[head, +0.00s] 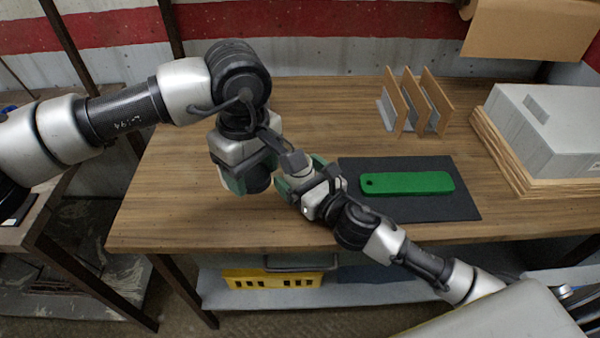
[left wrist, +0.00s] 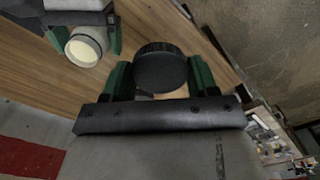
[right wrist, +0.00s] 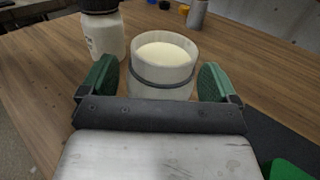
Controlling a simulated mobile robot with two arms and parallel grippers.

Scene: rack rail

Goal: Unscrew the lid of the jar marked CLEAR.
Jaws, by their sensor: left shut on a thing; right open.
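An open jar (right wrist: 163,75) with a pale cream filling and a dark band below its rim stands between the fingers of my right gripper (right wrist: 160,85), which are open and apart from it. The jar also shows in the left wrist view (left wrist: 83,48). My left gripper (left wrist: 160,80) is shut on a round black ribbed lid (left wrist: 160,72), held beside the open jar; it also shows in the head view (head: 258,182). A second, white jar (right wrist: 103,37) with a black lid stands left of the open one; its marking is too small to read. My left arm hides the jars in the head view.
A green bar (head: 410,183) with a hole lies on a dark mat (head: 462,205). A rack with upright brown dividers (head: 397,100) stands behind it. A grey block (head: 545,125) is at the right. A grey cylinder (right wrist: 198,14) stands beyond the jars. Front-left wood is clear.

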